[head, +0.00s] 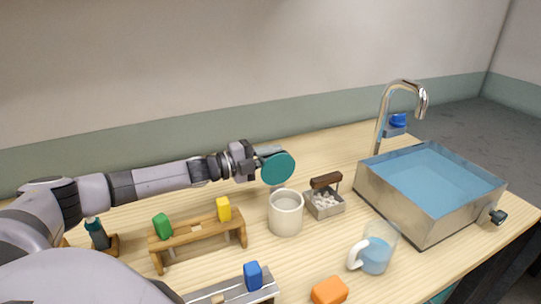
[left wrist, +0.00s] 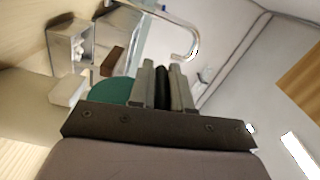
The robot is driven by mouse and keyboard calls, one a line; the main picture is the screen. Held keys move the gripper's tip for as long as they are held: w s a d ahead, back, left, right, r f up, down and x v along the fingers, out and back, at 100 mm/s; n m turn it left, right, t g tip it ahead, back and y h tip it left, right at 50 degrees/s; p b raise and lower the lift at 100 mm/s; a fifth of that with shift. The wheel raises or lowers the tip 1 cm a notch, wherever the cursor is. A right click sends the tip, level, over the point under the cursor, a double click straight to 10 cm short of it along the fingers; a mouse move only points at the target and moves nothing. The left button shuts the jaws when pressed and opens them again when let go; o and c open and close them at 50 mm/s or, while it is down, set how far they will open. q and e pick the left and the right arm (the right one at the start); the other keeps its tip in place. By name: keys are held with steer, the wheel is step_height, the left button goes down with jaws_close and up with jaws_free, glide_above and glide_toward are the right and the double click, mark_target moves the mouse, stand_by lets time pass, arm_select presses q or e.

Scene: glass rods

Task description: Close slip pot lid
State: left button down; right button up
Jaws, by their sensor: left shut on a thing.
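The slip pot (head: 286,222) is a cream-white cylinder standing upright on the table, open at the top. The teal round lid (head: 278,168) is held by my left gripper (head: 257,163) above the pot and slightly left of it. The lid is steeply tilted, with its flat face toward the head camera, and is apart from the pot. In the left wrist view the fingers (left wrist: 163,88) are shut on a dark part, with the green lid (left wrist: 112,92) beside them. My right gripper is not in view.
A small metal box (head: 324,203) with white bits and a brown-handled tool stands right of the pot. A wooden rack (head: 196,236) with green and yellow pieces stands left. A glass mug (head: 375,255), orange block (head: 329,291) and water-filled sink (head: 400,207) are to the right.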

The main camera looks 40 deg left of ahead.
mark_target(270, 161)
arm_select(q)
steer(key=shift+s+d+r+m+b, duration=0.2)
steer(key=shift+s+d+m+b, duration=0.3)
steer(key=shift+m, duration=0.55)
steer(key=shift+s+d+r+m+b, duration=0.2)
steer(key=shift+d+m+b, duration=0.45)
steer(key=shift+m, duration=0.45)
steer(key=shift+s+d+r+m+b, duration=0.35)
steer(key=shift+d+m, duration=0.4)
steer(key=shift+m, duration=0.3)
steer(key=c, duration=1.1)
jaws_free()
steer(key=shift+d, duration=0.1)
steer(key=shift+c, duration=0.2)
steer(key=shift+f, duration=0.1)
steer(key=shift+f, duration=0.15)
steer(key=shift+b+v, duration=0.6)
steer(key=shift+v, duration=2.95)
